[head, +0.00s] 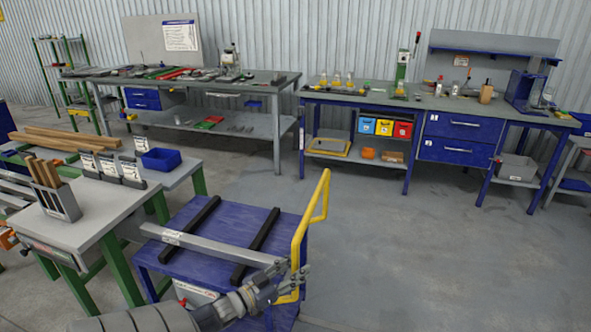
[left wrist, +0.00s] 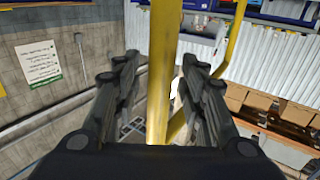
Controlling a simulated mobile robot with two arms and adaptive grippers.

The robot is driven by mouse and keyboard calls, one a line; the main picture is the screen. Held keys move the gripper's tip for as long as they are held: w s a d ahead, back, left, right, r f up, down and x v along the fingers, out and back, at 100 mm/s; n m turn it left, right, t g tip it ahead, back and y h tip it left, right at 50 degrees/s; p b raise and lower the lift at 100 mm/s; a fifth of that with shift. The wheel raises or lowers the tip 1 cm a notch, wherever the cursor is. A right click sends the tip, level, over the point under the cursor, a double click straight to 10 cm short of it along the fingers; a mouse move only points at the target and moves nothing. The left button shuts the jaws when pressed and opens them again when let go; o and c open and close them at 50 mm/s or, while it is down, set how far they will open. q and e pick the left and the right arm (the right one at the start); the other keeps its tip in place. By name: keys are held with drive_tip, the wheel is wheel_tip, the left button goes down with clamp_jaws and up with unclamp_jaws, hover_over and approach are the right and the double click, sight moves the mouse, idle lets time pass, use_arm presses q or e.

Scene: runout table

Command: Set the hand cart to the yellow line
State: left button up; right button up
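The hand cart (head: 228,237) is a blue platform with two black strips and a yellow push handle (head: 324,206) on its right side. A long grey bar with a label (head: 205,247) lies across the platform. My left gripper (head: 300,278) is at the lower part of the handle. In the left wrist view a yellow tube of the handle (left wrist: 163,70) runs between the two fingers of my left gripper (left wrist: 161,65), with a gap showing beside it; the fingers look open around it. My right gripper is not in view. No yellow floor line shows in the head view.
A grey-topped bench with green legs (head: 88,212) stands close to the cart's left. A grey workbench (head: 225,86) and a blue workbench (head: 425,100) stand along the back wall. Open grey floor (head: 440,250) lies right of the cart.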

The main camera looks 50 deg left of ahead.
use_arm(q)
drive_tip(key=s, duration=1.2)
idle(0.6)
